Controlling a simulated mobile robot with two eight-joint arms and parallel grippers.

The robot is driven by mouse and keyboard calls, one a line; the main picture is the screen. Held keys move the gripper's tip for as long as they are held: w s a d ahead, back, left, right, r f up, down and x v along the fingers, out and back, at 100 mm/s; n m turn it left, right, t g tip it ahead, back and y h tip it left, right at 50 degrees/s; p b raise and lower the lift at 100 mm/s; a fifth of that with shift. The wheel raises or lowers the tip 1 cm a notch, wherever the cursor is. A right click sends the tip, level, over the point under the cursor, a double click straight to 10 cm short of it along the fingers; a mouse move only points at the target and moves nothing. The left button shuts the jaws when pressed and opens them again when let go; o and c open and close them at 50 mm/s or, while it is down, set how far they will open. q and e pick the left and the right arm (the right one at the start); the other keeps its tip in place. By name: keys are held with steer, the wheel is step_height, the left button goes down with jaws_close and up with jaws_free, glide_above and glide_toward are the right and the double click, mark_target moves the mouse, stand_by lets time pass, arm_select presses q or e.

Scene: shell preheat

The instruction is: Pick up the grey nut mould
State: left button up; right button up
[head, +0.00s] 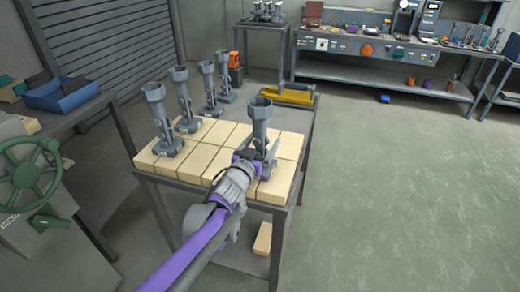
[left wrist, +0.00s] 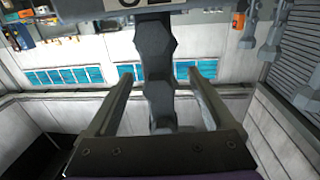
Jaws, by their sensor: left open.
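A grey nut mould (head: 261,114) with a wide cup-shaped top stands upright on the pale blocks at the table's right front. Several similar grey moulds stand on the same table, one of them the nearest at the left (head: 156,107). My left gripper (head: 258,156) is open at the lower part of the right-hand mould. In the left wrist view the two fingers (left wrist: 158,82) are apart, with a dark grey faceted body (left wrist: 155,45) between them. Clear gaps show on both sides of it. The mould's base is partly hidden by my gripper. My right gripper is not in view.
Pale blocks (head: 224,134) cover the front of the metal table. A yellow tool (head: 288,95) lies behind the mould, and an orange device (head: 234,61) stands at the back. A green handwheel (head: 28,170) is at the left. Open floor (head: 420,200) lies to the right.

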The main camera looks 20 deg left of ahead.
arm_select(q)
steer(key=shift+w, duration=0.8)
jaws_close()
steer(key=shift+s, duration=0.1)
